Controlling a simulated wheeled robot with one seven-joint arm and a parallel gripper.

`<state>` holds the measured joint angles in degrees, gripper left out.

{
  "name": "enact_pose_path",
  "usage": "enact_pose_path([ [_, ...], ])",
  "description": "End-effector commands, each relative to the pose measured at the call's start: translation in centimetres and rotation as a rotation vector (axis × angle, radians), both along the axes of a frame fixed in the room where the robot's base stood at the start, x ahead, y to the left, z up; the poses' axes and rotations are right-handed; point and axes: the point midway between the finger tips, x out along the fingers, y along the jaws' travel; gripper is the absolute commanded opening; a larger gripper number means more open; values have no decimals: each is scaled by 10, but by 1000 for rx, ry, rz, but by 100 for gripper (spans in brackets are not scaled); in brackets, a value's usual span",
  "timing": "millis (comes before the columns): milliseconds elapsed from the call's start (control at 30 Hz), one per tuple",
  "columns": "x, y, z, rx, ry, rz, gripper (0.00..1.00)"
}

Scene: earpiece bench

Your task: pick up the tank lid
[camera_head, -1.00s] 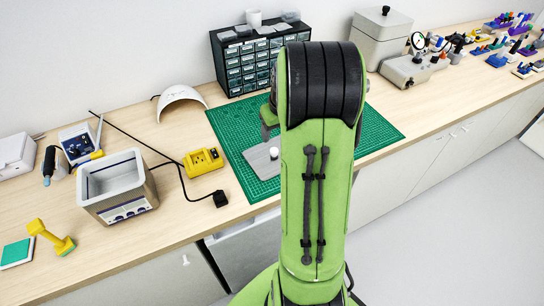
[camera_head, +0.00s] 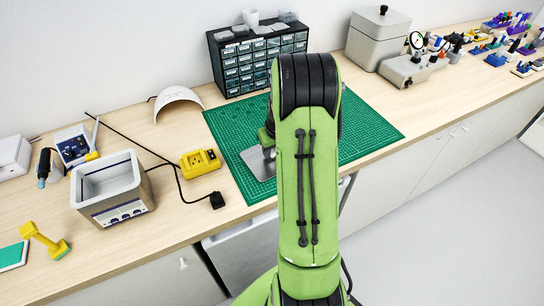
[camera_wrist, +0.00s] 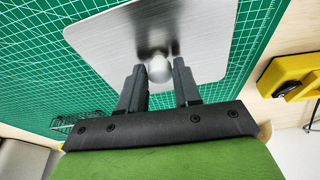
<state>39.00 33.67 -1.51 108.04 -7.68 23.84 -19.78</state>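The tank lid is a flat metal plate with rounded corners (camera_wrist: 105,45) and a pale round knob (camera_wrist: 160,70), lying on the green cutting mat. In the head view the lid (camera_head: 257,166) shows only in part, left of my arm, which hides the rest. My gripper (camera_wrist: 160,68) is at the knob, with one dark finger on each side of it. The fingers are apart and a small gap seems to show beside the knob. The open-topped metal tank (camera_head: 112,190) stands on the bench to the left.
The green mat (camera_head: 375,130) is otherwise mostly clear.

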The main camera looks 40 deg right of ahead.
Motion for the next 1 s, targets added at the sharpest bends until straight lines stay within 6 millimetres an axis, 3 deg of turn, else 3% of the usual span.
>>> enact_pose_path([
  [33,0,0,0,0,0,0,24],
  [200,0,0,0,0,0,0,0],
  [467,0,0,3,-1,-2,0,0],
  [567,1,-1,17,-3,-4,-1,0],
  [800,1,-1,78,-4,-4,0,0],
  [1000,0,0,101,-1,-1,0,0],
])
